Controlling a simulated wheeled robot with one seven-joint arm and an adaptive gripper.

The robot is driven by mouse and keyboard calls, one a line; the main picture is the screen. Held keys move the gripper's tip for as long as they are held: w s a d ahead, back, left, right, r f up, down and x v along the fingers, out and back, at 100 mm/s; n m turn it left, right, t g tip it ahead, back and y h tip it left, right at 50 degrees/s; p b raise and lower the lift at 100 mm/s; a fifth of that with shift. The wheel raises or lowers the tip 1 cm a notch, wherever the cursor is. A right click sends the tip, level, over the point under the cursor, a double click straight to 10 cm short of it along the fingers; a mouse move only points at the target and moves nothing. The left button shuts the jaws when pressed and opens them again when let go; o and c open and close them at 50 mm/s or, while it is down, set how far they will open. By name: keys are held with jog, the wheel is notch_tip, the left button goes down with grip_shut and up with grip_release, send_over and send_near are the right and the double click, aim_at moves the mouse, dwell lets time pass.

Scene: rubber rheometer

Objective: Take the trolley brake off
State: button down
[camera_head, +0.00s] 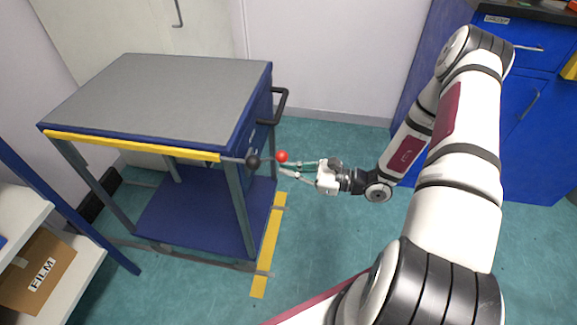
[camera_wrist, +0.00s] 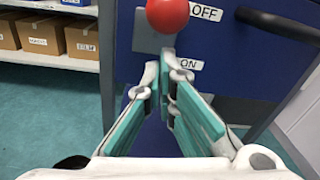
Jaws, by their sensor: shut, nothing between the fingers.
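The trolley (camera_head: 160,90) has a grey top and blue body and stands left of my arm. The brake's red ball knob (camera_head: 282,156) is at the trolley's right side. In the wrist view the red knob (camera_wrist: 168,14) is at the top, beside the OFF label (camera_wrist: 206,12). The ON label (camera_wrist: 188,64) is lower, just behind my fingertips. My gripper (camera_head: 281,171) is shut and empty, its fingertips just below the knob in the picture. I cannot tell whether they touch it. The knob's stem is hidden.
A black handle (camera_head: 283,104) sticks out from the trolley's right side. A black ball (camera_head: 253,161) is at its front corner. A yellow floor strip (camera_head: 268,245) lies beside the trolley. A shelf with boxes (camera_head: 38,270) is at left, blue cabinets (camera_head: 530,130) at right.

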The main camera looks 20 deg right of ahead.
jog(key=shift+r+p, duration=0.8)
